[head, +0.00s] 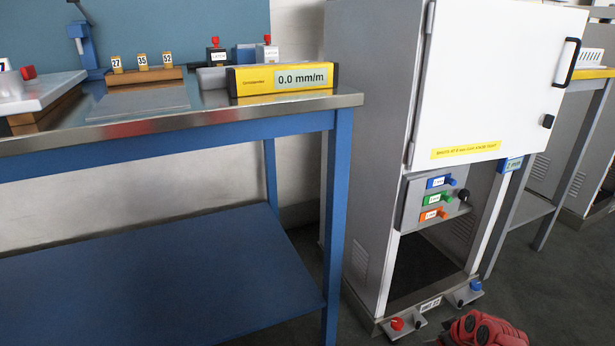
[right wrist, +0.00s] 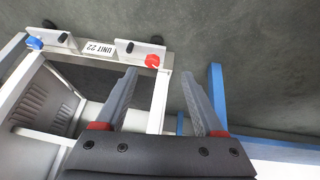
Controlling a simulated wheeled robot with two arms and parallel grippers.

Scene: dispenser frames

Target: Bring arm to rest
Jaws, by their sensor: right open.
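My right gripper (right wrist: 158,74) is open and empty in the right wrist view, its two grey fingers spread apart. The base of the cabinet (head: 390,150), with an upside-down UNIT 22 label (right wrist: 98,48), shows beyond the fingers. A red knob (right wrist: 152,60) on that base appears between the fingertips, with no contact visible. In the head view, a red part of what looks like my right arm shows at the bottom edge; its fingers are hidden. My left gripper is in neither view.
The cabinet's white door (head: 495,80) is above an open lower bay with blue, green and orange handles. Red (head: 397,324) and blue (head: 476,286) knobs stick out at its foot. A blue-framed workbench (head: 220,125) stands left. Grey floor (right wrist: 265,60) lies beyond the fingers.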

